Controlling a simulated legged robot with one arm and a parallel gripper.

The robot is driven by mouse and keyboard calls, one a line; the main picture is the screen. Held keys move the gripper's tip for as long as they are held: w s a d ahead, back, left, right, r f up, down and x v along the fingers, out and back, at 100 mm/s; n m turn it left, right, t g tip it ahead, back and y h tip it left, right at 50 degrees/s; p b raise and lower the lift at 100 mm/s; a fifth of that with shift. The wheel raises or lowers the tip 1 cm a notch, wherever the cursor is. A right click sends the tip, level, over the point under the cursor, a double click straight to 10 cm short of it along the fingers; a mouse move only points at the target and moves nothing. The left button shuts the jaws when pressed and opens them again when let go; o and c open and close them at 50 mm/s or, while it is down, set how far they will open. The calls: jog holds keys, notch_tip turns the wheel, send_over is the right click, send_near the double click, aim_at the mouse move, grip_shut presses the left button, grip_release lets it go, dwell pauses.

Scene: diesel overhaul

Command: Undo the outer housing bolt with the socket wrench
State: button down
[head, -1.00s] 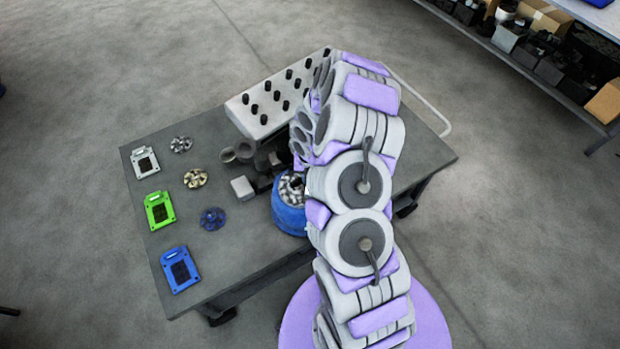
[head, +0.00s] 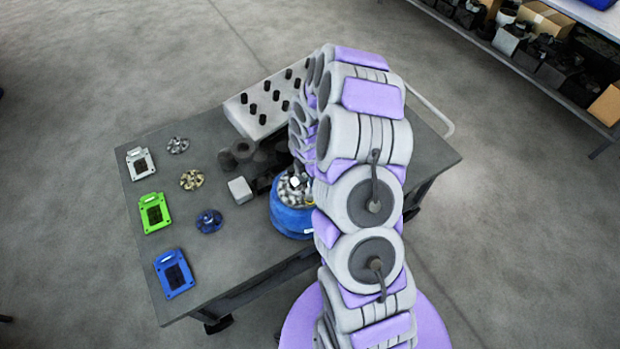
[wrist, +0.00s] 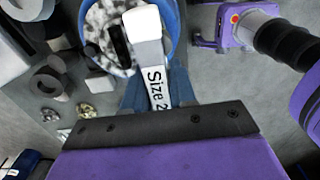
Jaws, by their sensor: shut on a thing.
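My gripper (wrist: 160,100) is shut on a white tool with "Size 2" lettering, the socket wrench (wrist: 146,30). The wrench extends over a round blue housing (wrist: 174,20) filled with mottled grey and white metal. A dark slot or part (wrist: 120,46) shows inside it, beside the wrench. I cannot make out the outer bolt or whether the wrench touches it. In the head view the blue housing (head: 290,222) stands at the table's front edge, partly behind my arm. My gripper is hidden there by my arm.
The grey table (head: 240,255) holds white, green (head: 154,213) and blue (head: 174,273) plates and several round parts at left. A white block (head: 240,190) and dark cylinders (head: 243,150) lie left of the housing. A white peg rack (head: 262,112) stands behind.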

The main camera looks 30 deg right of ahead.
jog(key=m+b, duration=0.2)
jog(key=m, duration=0.2)
jog(key=shift+f+m, duration=0.15)
jog(key=shift+m, duration=0.25)
jog(key=m+b, duration=0.1)
jog(key=m, duration=0.3)
jog(key=shift+b, duration=0.4)
jog(key=m+b, duration=0.1)
jog(key=m, duration=0.3)
jog(key=shift+w+m+b, duration=0.1)
jog(key=shift+m+b, duration=0.2)
jog(key=m+b, duration=0.1)
jog(key=m, duration=0.3)
jog(key=shift+m, duration=0.4)
